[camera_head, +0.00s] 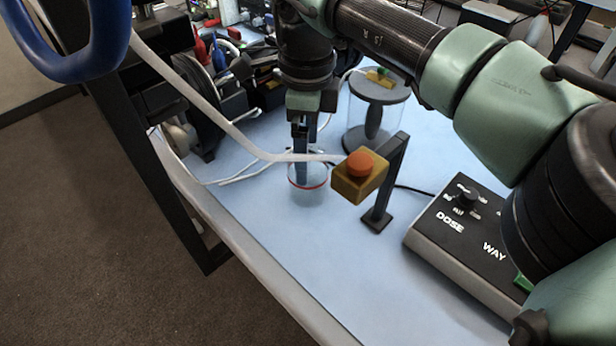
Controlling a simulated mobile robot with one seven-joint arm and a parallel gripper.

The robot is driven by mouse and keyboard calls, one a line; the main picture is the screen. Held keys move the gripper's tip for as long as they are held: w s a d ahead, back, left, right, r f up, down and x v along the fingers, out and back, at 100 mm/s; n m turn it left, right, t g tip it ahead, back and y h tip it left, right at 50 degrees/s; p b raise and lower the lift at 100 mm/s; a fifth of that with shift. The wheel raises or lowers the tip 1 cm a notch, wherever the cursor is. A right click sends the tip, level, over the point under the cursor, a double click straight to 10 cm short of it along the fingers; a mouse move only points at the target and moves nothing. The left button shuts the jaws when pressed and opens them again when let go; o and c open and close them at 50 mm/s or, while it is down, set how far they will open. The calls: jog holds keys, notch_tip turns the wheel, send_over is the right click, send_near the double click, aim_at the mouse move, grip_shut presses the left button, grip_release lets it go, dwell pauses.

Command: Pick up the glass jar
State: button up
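A small clear round glass vessel with a red band (308,184), which looks like the glass jar, stands on the light blue table top. My gripper (303,168) points straight down over it in the head view. The fingertips overlap the vessel's rim and seem to reach to or into its top. The fingers line up from this side, so their gap and any contact with the glass are hard to make out. A cable crosses in front of the fingers.
A larger clear cylinder with a dark grey lid (381,88) stands behind to the right. An orange button on a yellow box (360,175) sits on a dark post close right. A control box (465,235) is at the right. Clutter fills the back left; the front table is clear.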

jog(key=f, duration=0.5)
jog(key=shift+s+f, duration=0.25)
jog(key=shift+f, duration=0.05)
jog(key=c, duration=1.4)
